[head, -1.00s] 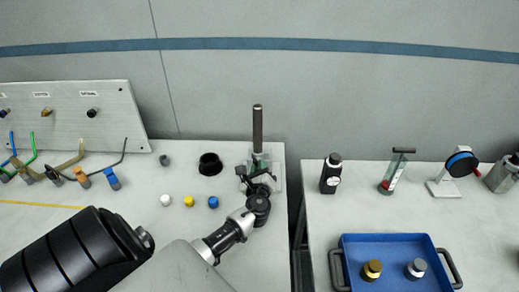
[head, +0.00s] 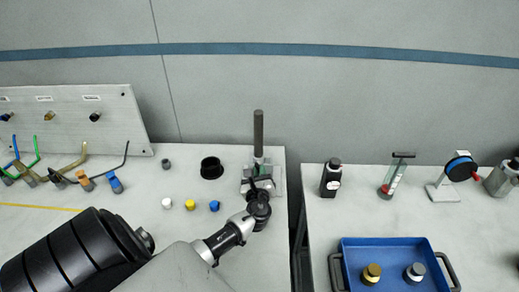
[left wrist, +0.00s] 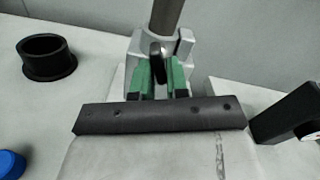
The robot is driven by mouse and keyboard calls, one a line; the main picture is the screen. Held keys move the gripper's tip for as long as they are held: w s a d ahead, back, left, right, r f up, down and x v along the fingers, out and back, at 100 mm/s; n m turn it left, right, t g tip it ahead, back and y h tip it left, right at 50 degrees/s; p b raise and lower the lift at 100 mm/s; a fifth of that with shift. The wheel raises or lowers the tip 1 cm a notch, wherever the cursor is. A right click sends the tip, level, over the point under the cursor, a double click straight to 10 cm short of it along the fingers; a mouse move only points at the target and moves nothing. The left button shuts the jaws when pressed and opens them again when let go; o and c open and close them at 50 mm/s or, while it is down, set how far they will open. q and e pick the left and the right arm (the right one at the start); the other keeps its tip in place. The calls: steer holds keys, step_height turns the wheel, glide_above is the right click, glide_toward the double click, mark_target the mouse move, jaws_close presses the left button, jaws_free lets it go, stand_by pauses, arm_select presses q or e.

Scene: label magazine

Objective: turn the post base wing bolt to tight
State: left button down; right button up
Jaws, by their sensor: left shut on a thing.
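The grey post (head: 258,135) stands upright in its pale metal base (head: 279,180) at the back of the left table. In the left wrist view the post (left wrist: 165,14) rises from the base (left wrist: 185,45). The dark wing bolt (left wrist: 156,50) sticks out of the base towards the camera. My left gripper (head: 260,172) is at the front of the base. In the left wrist view its green fingers (left wrist: 158,75) lie on either side of the wing, shut on it. The bolt is too small to make out in the head view. My right gripper is not in view.
A black ring (head: 211,168) stands left of the post, with white, yellow and blue (head: 214,206) caps in front. Several coloured hooked tools lie further left. A gap separates the right table, which holds a black bottle (head: 331,178) and a blue tray (head: 345,248).

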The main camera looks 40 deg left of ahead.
arm_select(q)
steer(key=shift+s+a+f+m+p, duration=0.1)
steer(key=shift+m+p, duration=0.45)
steer(key=shift+m, duration=0.5)
steer(key=shift+s+a+m+p, duration=0.1)
steer(key=shift+m+p, duration=0.4)
steer(key=shift+m, duration=0.55)
stand_by(3.3)
stand_by(0.6)
steer(key=c, duration=1.2)
jaws_free()
steer(key=shift+w, duration=0.1)
steer(key=b+v, duration=0.1)
steer(key=v, duration=1)
